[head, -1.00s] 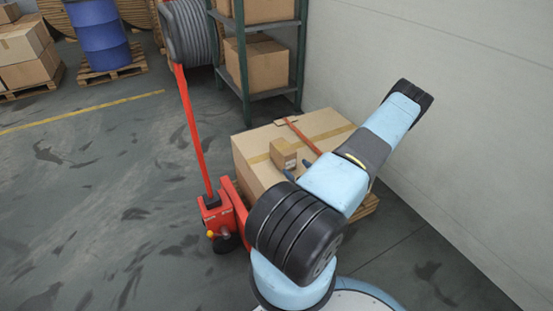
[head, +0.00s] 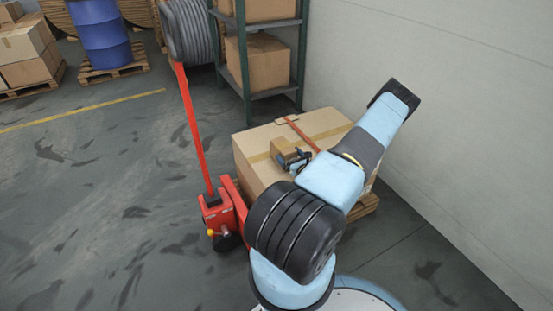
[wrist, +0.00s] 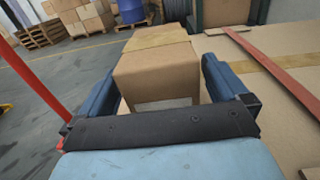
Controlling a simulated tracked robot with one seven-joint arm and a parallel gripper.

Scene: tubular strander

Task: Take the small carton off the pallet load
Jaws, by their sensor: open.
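The small carton (head: 283,149) is a brown box with a tan tape strip. It sits on top of the large taped carton (head: 325,125) of the pallet load. My gripper (head: 294,160) is open at the near side of the small carton and partly covers it in the head view. In the wrist view the small carton (wrist: 157,68) stands between the two blue fingers of my gripper (wrist: 160,90). A gap shows beside the right finger; whether the left finger touches the carton I cannot tell.
An orange-red strap (head: 303,135) lies on the large carton, right of the small one. A red pallet jack (head: 219,212) stands at the left of the load. A shelf rack (head: 262,65) rises behind, and a pale wall (head: 440,110) bounds the right.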

